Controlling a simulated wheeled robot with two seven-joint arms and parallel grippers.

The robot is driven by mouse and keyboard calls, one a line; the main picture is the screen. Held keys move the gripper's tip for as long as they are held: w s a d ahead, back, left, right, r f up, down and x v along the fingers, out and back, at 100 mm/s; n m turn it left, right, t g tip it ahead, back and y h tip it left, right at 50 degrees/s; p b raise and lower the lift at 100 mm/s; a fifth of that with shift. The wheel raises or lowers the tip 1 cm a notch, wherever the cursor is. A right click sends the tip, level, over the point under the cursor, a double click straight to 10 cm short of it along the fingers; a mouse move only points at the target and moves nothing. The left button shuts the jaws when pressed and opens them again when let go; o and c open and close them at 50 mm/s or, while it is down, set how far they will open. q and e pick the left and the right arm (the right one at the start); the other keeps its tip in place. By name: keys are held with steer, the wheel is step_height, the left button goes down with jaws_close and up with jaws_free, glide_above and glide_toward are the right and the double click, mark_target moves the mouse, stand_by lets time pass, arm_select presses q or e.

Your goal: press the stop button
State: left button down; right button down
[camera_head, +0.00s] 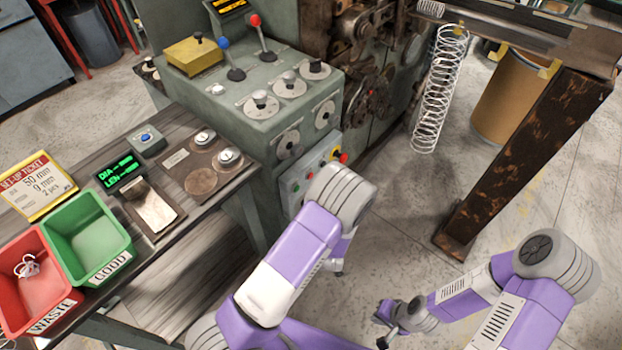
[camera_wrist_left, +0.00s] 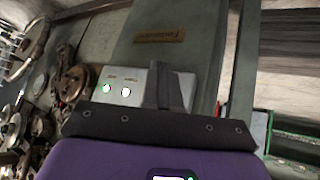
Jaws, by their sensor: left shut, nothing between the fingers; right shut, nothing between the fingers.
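The panel shows in the left wrist view with a lit green lamp (camera_wrist_left: 107,88) and a white lamp (camera_wrist_left: 126,92); no red knob shows there. My left gripper (camera_wrist_left: 168,88) is shut and empty, its fingers in front of the panel's face. In the head view my left arm covers most of it. My right gripper (camera_head: 384,336) is shut and empty, low over the floor, well away from the panel.
The machine top carries a red-knobbed lever (camera_head: 256,22), a blue-knobbed lever (camera_head: 225,45) and several dials. A table at left holds a red bin (camera_head: 30,285), a green bin (camera_head: 88,240) and a blue button box (camera_head: 146,139). A long spring (camera_head: 440,90) hangs at right.

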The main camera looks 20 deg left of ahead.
mark_target(310, 176)
arm_select(q)
steer(key=w+d+r+n+t+y, duration=0.3)
steer(key=w+r+t, duration=0.2)
steer(key=w+r, duration=0.3)
step_height(310, 176, up, 3)
steer(key=shift+d+t+b, duration=0.35)
steer(key=shift+d+t, duration=0.05)
steer(key=shift+w+a, duration=0.1)
steer(key=shift+w, duration=0.05)
steer(key=w+a, duration=0.3)
steer(key=a, duration=0.5)
steer(key=shift+b, duration=0.3)
steer(key=shift+a, duration=0.1)
stand_by(1.0)
steer(key=shift+w+a, duration=0.1)
steer(key=shift+a, duration=0.25)
